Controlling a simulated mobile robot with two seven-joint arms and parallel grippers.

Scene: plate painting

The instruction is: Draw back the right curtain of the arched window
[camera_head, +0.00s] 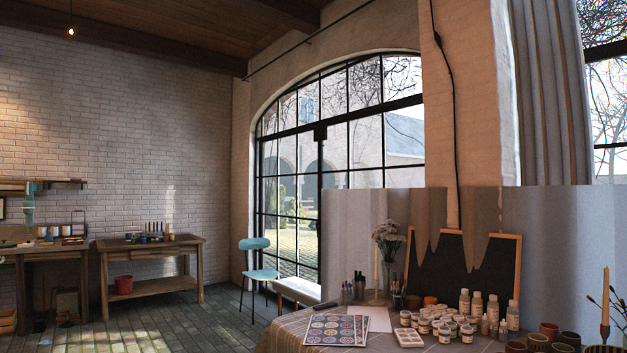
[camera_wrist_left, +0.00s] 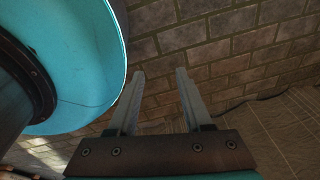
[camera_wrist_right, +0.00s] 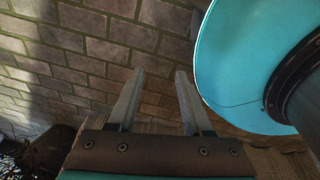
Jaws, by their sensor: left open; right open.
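The arched window (camera_head: 340,150) with its black grid frame stands in the middle of the head view. A grey pleated curtain (camera_head: 550,95) hangs at the upper right, beyond a plastered pillar, beside another window. I cannot tell whether this curtain belongs to an arched window; its lower part is hidden behind a pale screen. No curtain shows across the middle window. Neither gripper shows in the head view. My left gripper (camera_wrist_left: 160,75) is open and empty above the brick-patterned floor in the left wrist view. My right gripper (camera_wrist_right: 160,74) is open and empty in the right wrist view.
A cloth-covered table (camera_head: 290,335) with paint jars, bottles and a blackboard (camera_head: 465,265) stands at the front right, before the pale screen (camera_head: 350,220). A blue chair (camera_head: 258,262) and a bench stand by the window. Wooden worktables line the left wall. Floor at centre left is clear.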

